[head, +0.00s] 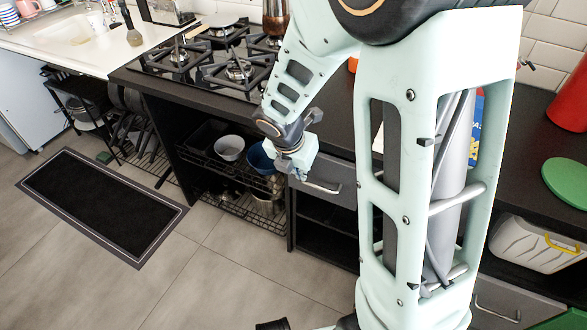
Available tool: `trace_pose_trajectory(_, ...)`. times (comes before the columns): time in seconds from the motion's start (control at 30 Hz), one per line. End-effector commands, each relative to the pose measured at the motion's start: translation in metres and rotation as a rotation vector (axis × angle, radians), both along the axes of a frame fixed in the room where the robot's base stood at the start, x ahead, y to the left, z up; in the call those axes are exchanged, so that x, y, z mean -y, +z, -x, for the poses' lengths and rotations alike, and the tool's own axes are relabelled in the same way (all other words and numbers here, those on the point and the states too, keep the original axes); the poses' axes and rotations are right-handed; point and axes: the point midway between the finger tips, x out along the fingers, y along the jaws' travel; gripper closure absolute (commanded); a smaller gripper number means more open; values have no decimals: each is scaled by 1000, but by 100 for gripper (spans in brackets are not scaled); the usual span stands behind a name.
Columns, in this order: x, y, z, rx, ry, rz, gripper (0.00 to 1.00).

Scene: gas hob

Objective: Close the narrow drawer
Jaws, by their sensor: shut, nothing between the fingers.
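A narrow grey drawer front (340,174) with a silver bar handle (321,188) sits under the dark counter, right of the hob. My arm covers its right part. I cannot tell from this angle whether it stands out from the cabinet. My gripper (297,171) is shut and empty. In the head view it is at the drawer's left end, just left of the handle. Whether it touches the drawer front is not clear.
A gas hob (238,70) is above. Wire racks (235,175) with bowls and pans stand left of the drawer. Below is an open dark shelf (325,220). Another grey drawer (505,305) is at lower right. Floor (215,265) in front is clear, with a black mat (100,200).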

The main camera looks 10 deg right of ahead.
Motion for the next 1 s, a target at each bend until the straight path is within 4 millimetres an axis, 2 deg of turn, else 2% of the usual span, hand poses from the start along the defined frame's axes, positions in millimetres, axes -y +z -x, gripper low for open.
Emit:
trace_pose_trajectory(0.2,10,0,-12,-3,-1,0,100)
trace_pose_trajectory(0.63,12,2,-15,-3,0,1,100)
trace_pose_trajectory(1.0,25,1,-35,-3,1,0,100)
